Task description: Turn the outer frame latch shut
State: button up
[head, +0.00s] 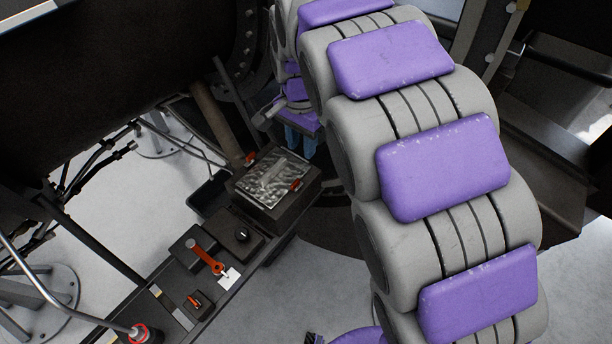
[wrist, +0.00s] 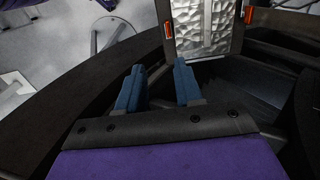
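A dark square frame (head: 243,188) holds a crinkled silvery panel (head: 272,178), with one orange latch (head: 250,158) at its far left edge and another (head: 296,184) at its right edge. I cannot tell which one is the outer latch. In the wrist view the panel (wrist: 205,25) is at the top, with orange latches on its left (wrist: 168,30) and right (wrist: 248,14). My gripper (wrist: 158,68) has two blue fingers apart with nothing between them, short of the frame. In the head view my gripper (head: 294,140) is beyond the frame, partly hidden by my arm.
A dark bench (head: 165,275) runs toward the lower left, carrying a red lever (head: 205,258), a black knob (head: 242,236), a small red switch (head: 195,302) and a red-collared fitting (head: 138,332). A large dark cylinder (head: 100,80) overhangs at upper left. Pale floor (head: 290,285) shows below.

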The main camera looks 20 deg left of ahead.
send_over(295, 182)
jog(key=a, duration=0.2)
notch_tip(295, 182, down, 8)
jog(key=d+f, duration=0.1)
jog(key=d+f+p, duration=0.1)
jog(key=f, duration=0.1)
jog(key=d+f, duration=0.1)
jog(key=f, duration=0.1)
jog(key=shift+d+f, duration=0.15)
jog(key=shift+d, duration=0.15)
jog(key=shift+a+f, duration=0.25)
jog(key=shift+f, duration=0.1)
jog(key=shift+a+f, duration=0.2)
jog(key=shift+a, duration=1.05)
jog(key=shift+c, duration=0.7)
jog(key=shift+d+r, duration=0.2)
jog(key=shift+d, duration=0.8)
jog(key=c, duration=0.4)
jog(key=shift+a+f, duration=0.1)
jog(key=shift+a, duration=0.2)
grip_shut()
